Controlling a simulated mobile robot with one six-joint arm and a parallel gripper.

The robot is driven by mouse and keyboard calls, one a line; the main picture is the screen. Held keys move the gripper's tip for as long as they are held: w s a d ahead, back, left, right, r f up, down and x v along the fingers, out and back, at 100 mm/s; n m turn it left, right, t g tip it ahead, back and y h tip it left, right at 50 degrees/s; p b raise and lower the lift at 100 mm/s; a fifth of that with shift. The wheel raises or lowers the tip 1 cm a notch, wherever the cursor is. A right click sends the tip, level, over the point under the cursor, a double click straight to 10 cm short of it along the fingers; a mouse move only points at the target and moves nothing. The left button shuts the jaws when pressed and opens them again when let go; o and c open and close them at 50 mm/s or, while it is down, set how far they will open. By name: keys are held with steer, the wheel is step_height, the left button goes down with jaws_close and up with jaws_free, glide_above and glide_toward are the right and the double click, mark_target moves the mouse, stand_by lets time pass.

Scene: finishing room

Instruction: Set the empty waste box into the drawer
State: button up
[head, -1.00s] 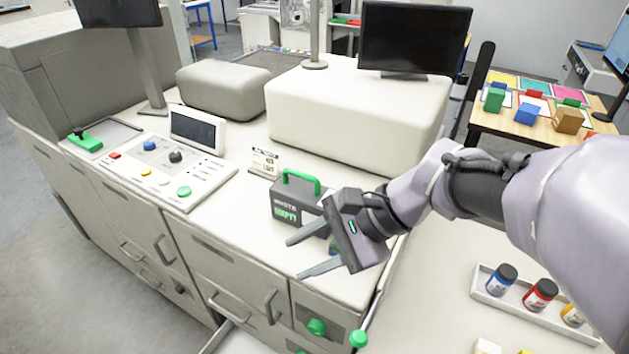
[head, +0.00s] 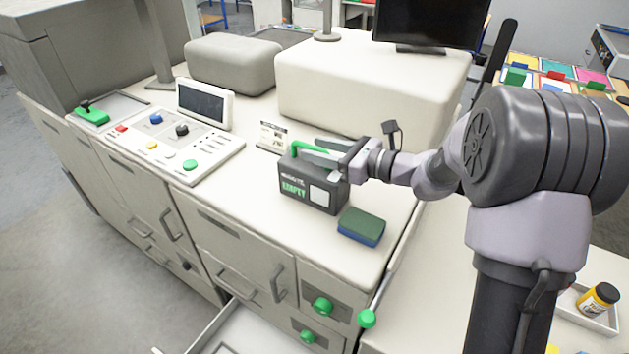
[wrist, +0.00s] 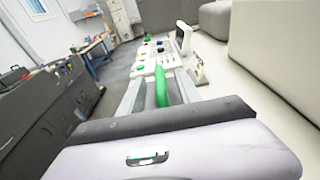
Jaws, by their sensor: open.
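The waste box (head: 310,187) is dark grey, with a label reading EMPTY and a green handle (head: 311,148) on top. It stands upright on the white counter. My gripper (head: 317,150) is at the top of the box, its open fingers on either side of the handle. In the wrist view the green handle (wrist: 161,88) lies between the two fingers (wrist: 158,92); contact cannot be told. An open drawer (head: 240,333) extends from the cabinet at the bottom of the head view, cut off by the frame edge; its visible inside is pale.
A green and blue sponge-like block (head: 361,227) lies right of the box. A small sign (head: 272,136) stands behind it. A control panel (head: 172,143) is at left. Green knobs (head: 322,307) and a green-tipped lever (head: 367,318) stick out at the cabinet front.

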mark_target(299, 145)
steer(key=x, duration=0.4)
steer(key=shift+w+a+f+b, duration=0.1)
steer(key=shift+w+a+b, duration=0.05)
steer(key=shift+a+b, duration=0.15)
steer(key=shift+d, duration=0.1)
jaws_close()
stand_by(0.9)
